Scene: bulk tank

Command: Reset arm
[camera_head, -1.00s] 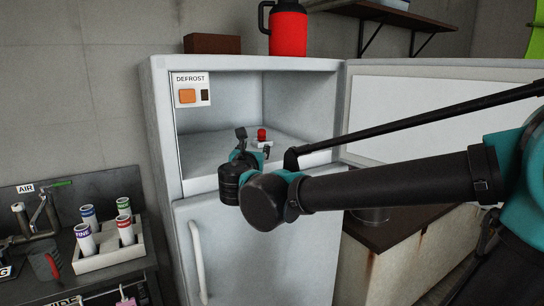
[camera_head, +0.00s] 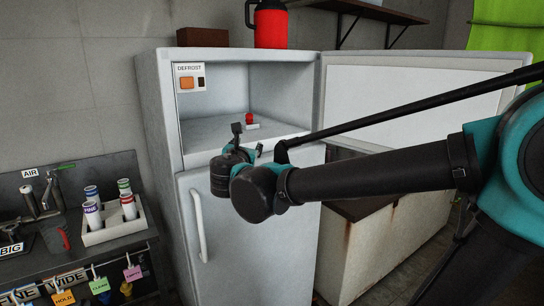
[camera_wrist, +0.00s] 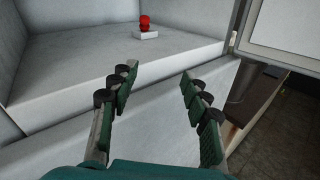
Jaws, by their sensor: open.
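My gripper (camera_wrist: 155,85) is open and empty in the wrist view, its two fingers apart in front of the open upper compartment. In the head view my gripper (camera_head: 245,138) is partly hidden behind my own wrist, in front of the freezer opening. A small red object on a white base (camera_wrist: 145,28) sits on the compartment floor beyond the fingertips, not touched. It also shows in the head view (camera_head: 250,121).
The fridge (camera_head: 160,125) has its upper door (camera_head: 410,100) swung open to the right. A DEFROST panel (camera_head: 190,78) is inside at the left. A red jug (camera_head: 270,25) stands on top. A bench with a white tray (camera_head: 110,233) of cylinders is at left. A rusty cabinet (camera_head: 350,255) stands right.

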